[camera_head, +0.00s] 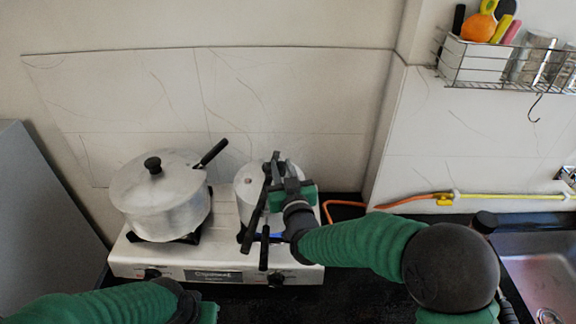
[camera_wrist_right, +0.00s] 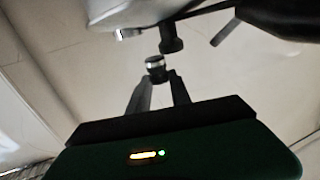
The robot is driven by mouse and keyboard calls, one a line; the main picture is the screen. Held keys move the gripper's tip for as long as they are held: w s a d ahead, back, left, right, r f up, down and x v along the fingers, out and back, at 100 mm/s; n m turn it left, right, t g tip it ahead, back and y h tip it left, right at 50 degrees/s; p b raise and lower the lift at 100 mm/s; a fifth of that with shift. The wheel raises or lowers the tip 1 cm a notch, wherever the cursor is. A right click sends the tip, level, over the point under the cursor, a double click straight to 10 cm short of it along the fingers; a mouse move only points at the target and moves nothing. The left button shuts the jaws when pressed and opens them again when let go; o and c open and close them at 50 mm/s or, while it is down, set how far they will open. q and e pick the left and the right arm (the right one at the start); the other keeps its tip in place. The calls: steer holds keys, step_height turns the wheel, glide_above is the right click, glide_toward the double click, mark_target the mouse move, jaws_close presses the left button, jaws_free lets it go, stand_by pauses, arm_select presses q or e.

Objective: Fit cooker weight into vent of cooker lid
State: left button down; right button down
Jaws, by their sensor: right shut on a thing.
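The pressure cooker (camera_head: 250,178) stands on the right side of the stove, its lid partly hidden by my right gripper (camera_head: 275,170). In the right wrist view, my right gripper (camera_wrist_right: 156,82) is shut on the small cooker weight (camera_wrist_right: 155,66), silver with a dark part, held at the fingertips. The grey cooker lid (camera_wrist_right: 135,10) is at the top of that view, with a dark cylindrical part (camera_wrist_right: 170,40) close to the weight. A small metal fitting (camera_wrist_right: 127,33) is beside it; I cannot tell which is the vent. Only the body of my left gripper (camera_head: 208,312) shows, at the bottom edge; its fingers are hidden.
A large lidded aluminium pot (camera_head: 160,205) stands on the stove's left side, its handle pointing toward the cooker. The white stove (camera_head: 215,272) has front knobs. An orange hose (camera_head: 400,201) runs right. A wire rack (camera_head: 480,65) and sink (camera_head: 545,265) are at right.

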steer(key=w, duration=0.1)
steer(key=w+d, duration=0.1)
steer(key=w, duration=0.1)
steer(key=w+d+p, duration=0.1)
steer(key=shift+w+f, duration=0.2)
steer(key=shift+w, duration=0.05)
step_height(320, 180, down, 3)
steer(key=shift+f+p, duration=0.15)
steer(key=shift+p, duration=0.35)
steer(key=shift+f, duration=0.15)
steer(key=shift+f+b, duration=0.15)
steer(key=shift+b, duration=0.15)
steer(key=c, duration=1.2)
jaws_free()
